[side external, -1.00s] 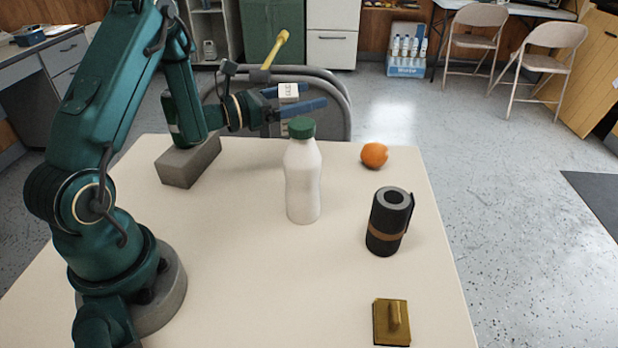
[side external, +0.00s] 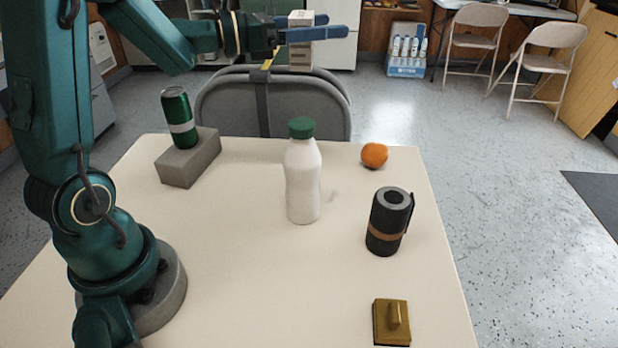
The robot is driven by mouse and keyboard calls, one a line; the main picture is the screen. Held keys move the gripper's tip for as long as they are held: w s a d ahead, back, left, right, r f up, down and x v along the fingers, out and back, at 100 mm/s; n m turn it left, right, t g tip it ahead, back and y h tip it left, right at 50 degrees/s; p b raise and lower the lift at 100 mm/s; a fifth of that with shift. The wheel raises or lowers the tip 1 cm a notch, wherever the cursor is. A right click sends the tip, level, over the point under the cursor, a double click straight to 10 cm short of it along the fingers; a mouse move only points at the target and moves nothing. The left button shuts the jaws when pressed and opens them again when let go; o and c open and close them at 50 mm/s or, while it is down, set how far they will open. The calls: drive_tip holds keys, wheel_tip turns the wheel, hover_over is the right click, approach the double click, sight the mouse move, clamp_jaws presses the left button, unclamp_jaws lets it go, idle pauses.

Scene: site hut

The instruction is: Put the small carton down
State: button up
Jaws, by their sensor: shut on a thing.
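The small carton (side external: 301,57) is a pale upright box, held high in the upper middle of the side view, above and behind the table's far edge in the picture. My gripper (side external: 308,35) is shut on it with blue fingers, which hide part of its middle. Its top and its lower part show above and below the fingers. It is clear of the table (side external: 240,270) and touches nothing else that I can see.
A white bottle with a green cap (side external: 302,180) stands mid-table. A green can (side external: 179,118) stands on a grey block (side external: 188,160). The front middle is clear.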

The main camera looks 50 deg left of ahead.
drive_tip(key=s+d+m+g+h, duration=0.2)
drive_tip(key=d+m+g+h, duration=0.15)
drive_tip(key=d, duration=0.25)
drive_tip(key=s+d+m+g+h, duration=0.2)
drive_tip(key=d+h, duration=0.2)
drive_tip(key=d, duration=0.3)
drive_tip(key=s+d+m+g+h, duration=0.1)
drive_tip(key=s+d+m+g, duration=0.5)
drive_tip(key=s+g, duration=0.35)
drive_tip(key=s+d+m+g+h, duration=0.2)
drive_tip(key=s+d+m+g, duration=0.5)
drive_tip(key=s, duration=0.3)
drive_tip(key=shift+g+y, duration=0.35)
drive_tip(key=shift+g, duration=0.45)
drive_tip(key=f, duration=2.3)
drive_tip(key=shift+s+f, duration=0.2)
drive_tip(key=shift+f, duration=0.05)
drive_tip(key=shift+f, duration=0.1)
drive_tip(key=o, duration=1.1)
